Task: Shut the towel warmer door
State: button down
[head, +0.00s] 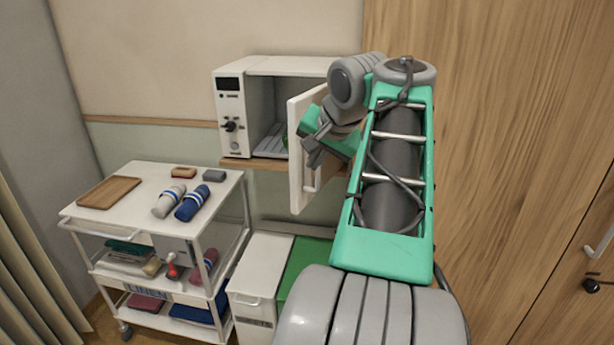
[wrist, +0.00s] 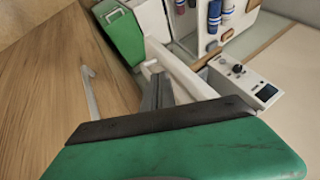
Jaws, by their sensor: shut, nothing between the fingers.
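The towel warmer (head: 230,112) is a white box on a wooden shelf, with a control panel at its left front. Its white door (head: 298,170) stands wide open, swung out toward me at the right; it also shows in the wrist view (wrist: 182,68). The door's handle (head: 311,184) is on its right-hand face in the head view. My gripper (head: 313,158) is shut and empty, on the handle side of the door and close to it. In the wrist view its fingers (wrist: 157,92) lie beside the door; I cannot tell whether they touch. My arm hides the hinge side.
A white linen trolley (head: 140,222) with rolled towels on top stands at the left. A white bin (head: 259,272) and a green one (head: 302,262) stand below the shelf. A wooden cabinet (head: 520,140) fills the right side.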

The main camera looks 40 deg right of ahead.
aim_at(301, 182)
jog(key=x, duration=0.7)
jog(key=shift+w+b, duration=0.1)
jog(key=shift+b, duration=0.3)
jog(key=shift+w, duration=0.1)
